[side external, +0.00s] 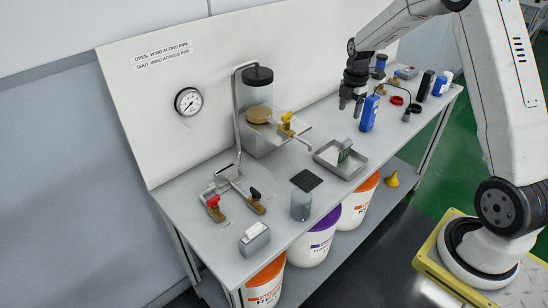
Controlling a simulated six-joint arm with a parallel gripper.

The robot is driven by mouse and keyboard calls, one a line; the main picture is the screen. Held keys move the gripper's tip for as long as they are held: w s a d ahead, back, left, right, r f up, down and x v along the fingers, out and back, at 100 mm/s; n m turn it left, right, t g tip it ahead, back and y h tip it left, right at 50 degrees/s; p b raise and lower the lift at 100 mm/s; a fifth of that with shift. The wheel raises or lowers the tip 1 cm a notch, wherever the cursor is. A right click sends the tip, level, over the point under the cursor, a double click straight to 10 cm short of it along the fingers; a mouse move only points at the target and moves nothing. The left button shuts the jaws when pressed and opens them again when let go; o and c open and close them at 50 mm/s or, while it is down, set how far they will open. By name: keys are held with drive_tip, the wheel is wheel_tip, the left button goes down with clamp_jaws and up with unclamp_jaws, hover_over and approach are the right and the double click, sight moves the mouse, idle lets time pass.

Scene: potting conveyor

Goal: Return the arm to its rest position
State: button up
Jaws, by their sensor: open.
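My gripper (351,104) is above the back right part of the bench, pointing down. Its fingers are apart and nothing shows between them. It is to the left of a blue bottle (369,114) and above the level of the metal tray. The arm reaches in from the right.
The bench (228,195) holds a metal tray (350,171) with a green-and-white item, a clear cup (301,206), a grey box (254,240), red- and black-handled valves and a clear tank (258,115). Buckets (313,240) stand below. A gauge (188,102) is on the back panel.

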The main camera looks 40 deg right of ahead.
drive_tip(key=s+a+m+t, duration=0.1)
drive_tip(key=s+a+m, duration=0.7)
drive_tip(key=a, duration=0.3)
drive_tip(key=s+a+r+m+t, duration=0.1)
drive_tip(key=s+a+m, duration=0.6)
drive_tip(key=a, duration=0.5)
drive_tip(key=shift+s+r+m, duration=0.15)
drive_tip(key=shift+s+m, duration=0.2)
drive_tip(key=shift+m, duration=0.45)
